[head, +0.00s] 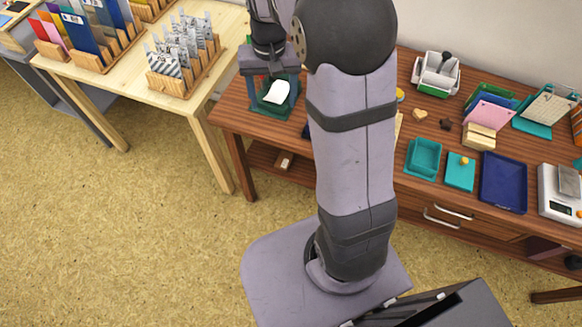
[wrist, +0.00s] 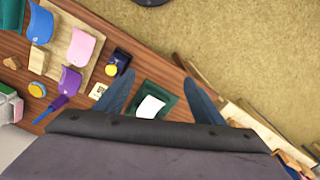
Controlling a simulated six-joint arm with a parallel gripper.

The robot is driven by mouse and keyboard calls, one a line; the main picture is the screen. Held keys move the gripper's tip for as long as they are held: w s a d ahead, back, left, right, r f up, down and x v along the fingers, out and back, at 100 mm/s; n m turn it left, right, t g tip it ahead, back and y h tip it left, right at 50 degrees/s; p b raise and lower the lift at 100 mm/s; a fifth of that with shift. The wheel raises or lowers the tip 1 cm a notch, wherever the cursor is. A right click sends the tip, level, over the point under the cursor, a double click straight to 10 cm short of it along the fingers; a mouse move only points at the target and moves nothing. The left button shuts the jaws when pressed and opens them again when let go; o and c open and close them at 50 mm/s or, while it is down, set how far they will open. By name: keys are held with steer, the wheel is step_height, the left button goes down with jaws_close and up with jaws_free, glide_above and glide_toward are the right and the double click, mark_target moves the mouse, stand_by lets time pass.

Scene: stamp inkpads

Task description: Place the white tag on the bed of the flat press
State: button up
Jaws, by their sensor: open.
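The white tag (head: 277,92) lies on a dark green flat-based piece (head: 262,109) at the left end of the brown table. I cannot tell for sure whether this piece is the flat press. In the wrist view the white tag (wrist: 150,107) sits on the green piece (wrist: 171,101), and its lower part is hidden by my gripper's body. My gripper (head: 272,82) is above the tag, fingers pointing down. In the wrist view my gripper (wrist: 159,78) is open, with one finger on each side of the tag and nothing visibly held. Contact with the green piece cannot be judged.
A dark blue block with a yellow knob (wrist: 116,64) and a patterned card (wrist: 98,91) stand near the left finger. A teal tray (head: 423,158), a blue tray (head: 503,182) and a scale (head: 561,190) are further right. A light wooden table (head: 200,105) adjoins on the left.

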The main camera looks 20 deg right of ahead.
steer(key=s+a+f+n, duration=0.1)
steer(key=s+f+n, duration=0.1)
steer(key=s, duration=0.7)
steer(key=s+a+f+n, duration=0.2)
steer(key=s, duration=0.7)
steer(key=shift+f, duration=0.2)
steer(key=shift+s+a, duration=0.1)
steer(key=shift+r, duration=0.1)
step_height(320, 180, down, 18)
steer(key=b, duration=1.8)
